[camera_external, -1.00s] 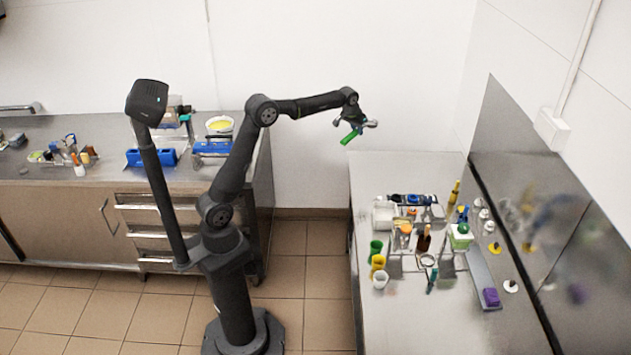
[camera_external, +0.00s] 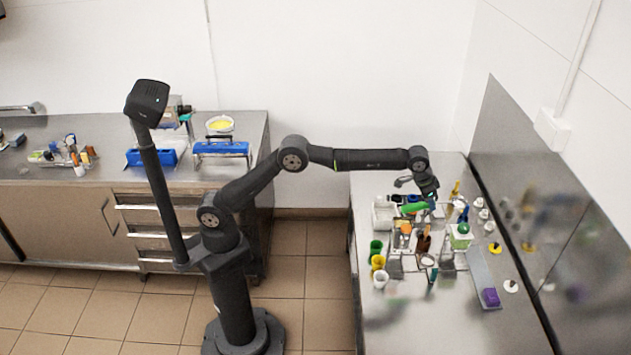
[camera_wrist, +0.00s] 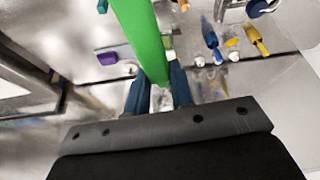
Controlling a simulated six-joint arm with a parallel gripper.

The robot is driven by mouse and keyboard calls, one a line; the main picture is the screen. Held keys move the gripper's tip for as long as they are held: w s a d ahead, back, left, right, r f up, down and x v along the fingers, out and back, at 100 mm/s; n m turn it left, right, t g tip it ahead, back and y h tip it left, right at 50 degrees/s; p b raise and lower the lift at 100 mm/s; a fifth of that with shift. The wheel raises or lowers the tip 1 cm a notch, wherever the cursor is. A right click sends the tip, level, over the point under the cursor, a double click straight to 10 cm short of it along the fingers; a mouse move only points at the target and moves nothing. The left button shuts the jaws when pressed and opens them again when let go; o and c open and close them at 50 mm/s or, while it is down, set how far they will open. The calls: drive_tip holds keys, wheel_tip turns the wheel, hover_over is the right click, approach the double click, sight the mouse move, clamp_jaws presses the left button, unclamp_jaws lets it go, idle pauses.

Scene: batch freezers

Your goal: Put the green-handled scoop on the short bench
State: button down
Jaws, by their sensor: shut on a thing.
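My gripper (camera_external: 427,199) is shut on the green handle of the scoop (camera_external: 413,208) and holds it above the cluttered back part of the right-hand steel bench (camera_external: 408,325). In the wrist view the green handle (camera_wrist: 146,40) runs up from between the blue-grey fingers (camera_wrist: 160,90). The scoop's metal end (camera_external: 403,181) seems to show just left of the gripper in the external view. The bench on the right looks shorter than the one on the left (camera_external: 100,125).
Under and around the gripper stand bottles, a white tub (camera_external: 383,216), green and yellow cups (camera_external: 377,262) and a rack. The front of the right bench is largely clear.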

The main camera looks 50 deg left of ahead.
drive_tip(key=s+d+f+m+g, duration=0.1)
drive_tip(key=s+d+m, duration=0.1)
drive_tip(key=s+d, duration=0.7)
drive_tip(key=s+d+m+h, duration=0.15)
drive_tip(key=s+d, duration=0.35)
drive_tip(key=s, duration=0.9)
drive_tip(key=s+d+f+m+g, duration=0.1)
drive_tip(key=s+d+m, duration=0.1)
drive_tip(key=s+d, duration=0.75)
hover_over(438, 331)
drive_tip(key=s+a, duration=0.1)
drive_tip(key=a, duration=0.1)
drive_tip(key=f, duration=2)
drive_tip(key=shift+d+f, duration=0.2)
drive_tip(key=shift+f, duration=0.2)
drive_tip(key=shift+w+f, duration=0.1)
drive_tip(key=shift+f, duration=1.95)
drive_tip(key=shift+f, duration=0.15)
drive_tip(key=c, duration=1.3)
unclamp_jaws()
drive_tip(key=shift+o, duration=0.2)
